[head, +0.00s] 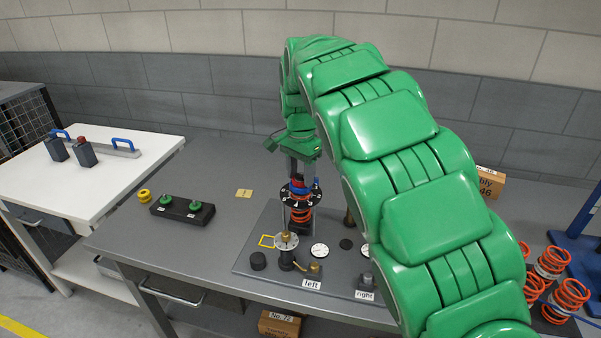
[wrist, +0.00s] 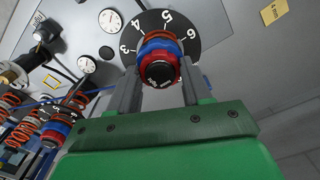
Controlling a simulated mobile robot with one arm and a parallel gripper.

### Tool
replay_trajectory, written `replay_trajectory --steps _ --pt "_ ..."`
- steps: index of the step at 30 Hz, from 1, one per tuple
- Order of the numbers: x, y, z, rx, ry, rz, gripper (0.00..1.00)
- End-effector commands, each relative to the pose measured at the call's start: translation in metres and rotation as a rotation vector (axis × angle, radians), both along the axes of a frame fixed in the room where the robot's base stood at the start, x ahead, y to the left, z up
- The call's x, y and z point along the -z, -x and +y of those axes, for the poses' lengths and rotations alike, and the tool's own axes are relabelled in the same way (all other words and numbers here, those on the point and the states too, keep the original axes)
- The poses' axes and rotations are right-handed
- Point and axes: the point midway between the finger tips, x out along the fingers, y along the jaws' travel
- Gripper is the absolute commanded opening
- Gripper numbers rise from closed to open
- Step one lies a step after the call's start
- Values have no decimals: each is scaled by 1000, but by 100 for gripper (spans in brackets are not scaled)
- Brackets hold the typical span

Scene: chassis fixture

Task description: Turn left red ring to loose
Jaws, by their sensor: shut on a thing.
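The left red ring (wrist: 160,62) sits around a black-capped post in the wrist view, with a blue ring (wrist: 152,45) and a black numbered disc (wrist: 188,50) beyond it. My gripper (wrist: 159,78) has a grey finger on either side of the red ring and is shut on it. In the head view my gripper (head: 300,176) reaches down from above onto the left unit, whose orange spring (head: 301,215) shows below the numbered disc (head: 300,194). The "left" label (head: 312,284) lies in front. The finger contact is too small to see in the head view.
A similar spring unit (wrist: 55,130) shows at the left of the wrist view. The grey plate carries dials (head: 319,250), a metal disc (head: 285,241) and the "right" label (head: 365,295). My green arm covers the plate's right part. A black block with green knobs (head: 182,209) stands left.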

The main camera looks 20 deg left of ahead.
Motion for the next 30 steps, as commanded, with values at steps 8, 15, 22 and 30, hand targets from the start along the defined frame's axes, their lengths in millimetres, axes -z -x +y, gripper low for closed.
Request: replay_trajectory --steps 8,15,22,30 --pt "-1 -1 0 -262 -2 -3 18" --pt "-1 -1 0 -491 -1 -4 18" --pt "-1 -2 0 -705 -1 -5 18" --pt "-2 -2 0 -915 -2 -6 18"
